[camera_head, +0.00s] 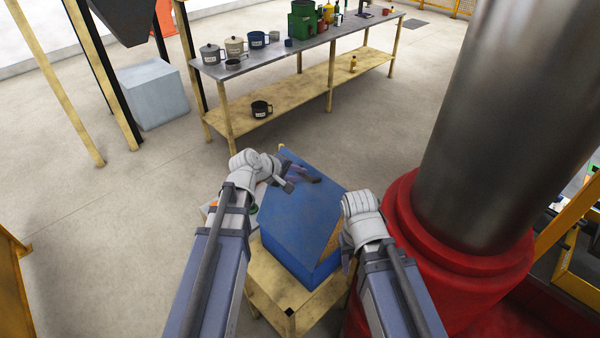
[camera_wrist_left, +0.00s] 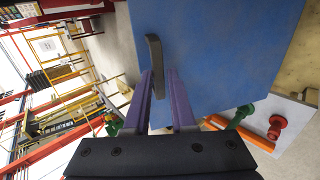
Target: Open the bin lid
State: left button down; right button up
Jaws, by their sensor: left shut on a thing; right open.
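The blue bin (camera_head: 318,274) sits on a small wooden stand in the head view. Its flat blue lid (camera_head: 298,220) is tilted, with a wedge-shaped gap at its right side where tan material (camera_head: 329,243) shows. My left gripper (camera_head: 288,186) is at the far part of the lid, shut on the dark lid handle (camera_wrist_left: 155,62), which shows between its purple fingers in the left wrist view. My right gripper (camera_head: 347,262) is open beside the bin's right side, mostly hidden by its own wrist.
The wooden stand (camera_head: 268,290) is under the bin. A large red-based metal column (camera_head: 470,150) stands close on the right. A workbench (camera_head: 300,48) with pots and bottles is at the back. A white board with orange and green parts lies left of the bin, partly hidden.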

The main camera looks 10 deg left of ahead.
pick_arm(q)
jog(key=shift+s+f, duration=0.35)
jog(key=shift+s, duration=0.05)
jog(key=c, duration=1.2)
grip_release()
jog(key=o, duration=0.3)
jog(key=shift+w+a, duration=0.1)
jog(key=shift+a, duration=0.05)
jog(key=shift+o, duration=0.3)
jog(key=shift+w, duration=0.1)
jog(key=shift+r, duration=0.1)
jog(key=p+v, duration=0.5)
jog(key=v, duration=0.2)
jog(key=shift+r, duration=0.3)
